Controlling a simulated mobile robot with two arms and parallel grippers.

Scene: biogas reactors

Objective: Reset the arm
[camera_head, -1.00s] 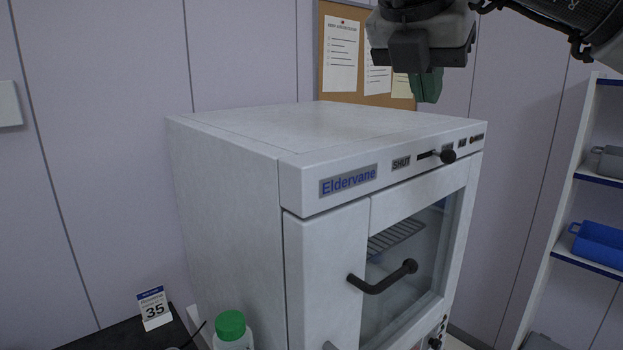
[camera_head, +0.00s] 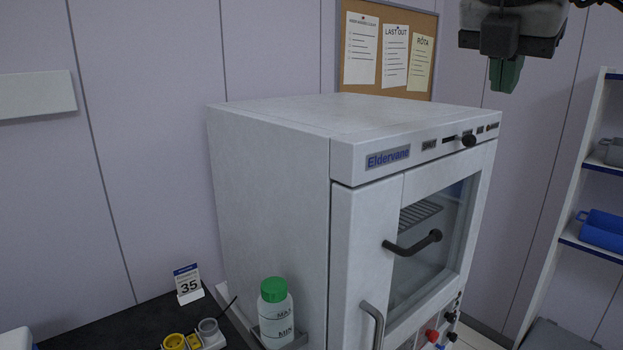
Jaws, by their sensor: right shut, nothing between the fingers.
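My right gripper (camera_head: 505,74) hangs at the top right, above and to the right of the white oven-like cabinet (camera_head: 275,190) marked Eldervane. Its greenish fingers point down, are together and hold nothing. It appears clear of the cabinet. The cabinet's glass-windowed door (camera_head: 425,240) looks closed, with a dark handle (camera_head: 412,244) across it. A black slider knob (camera_head: 468,140) sits at the right end of its slot on the top front panel. My left gripper is out of view.
A white bottle with a green cap (camera_head: 274,312) stands left of the cabinet. A dark bench (camera_head: 120,325) holds a calendar (camera_head: 187,284) and yellow and grey fittings. A notice board (camera_head: 432,60) hangs behind.

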